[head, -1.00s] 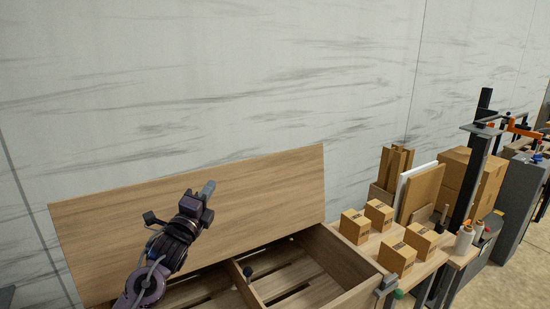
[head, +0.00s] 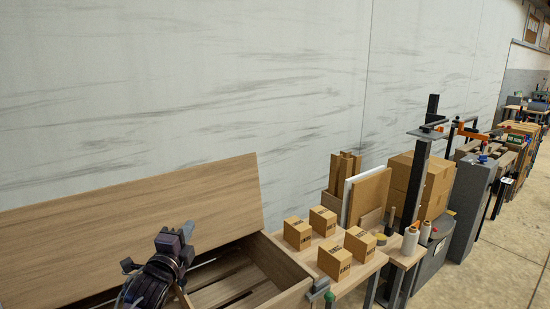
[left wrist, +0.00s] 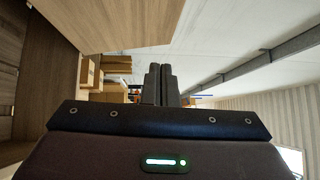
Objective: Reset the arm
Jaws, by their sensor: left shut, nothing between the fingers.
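My left gripper (head: 186,231) is raised over the left part of an open wooden crate, in front of its upright lid (head: 150,210). In the left wrist view the two dark fingers of my left gripper (left wrist: 160,82) lie side by side, shut with nothing between them. The crate (head: 285,262) has slatted boards inside, and my left arm hides part of its interior. My right gripper is in neither view.
Several small cardboard boxes (head: 334,260) stand on a wooden table right of the crate. Behind them are larger cartons (head: 436,185), leaning boards (head: 368,196) and a dark post (head: 416,180). Open floor (head: 490,270) lies at the right. A pale wall (head: 200,90) is behind.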

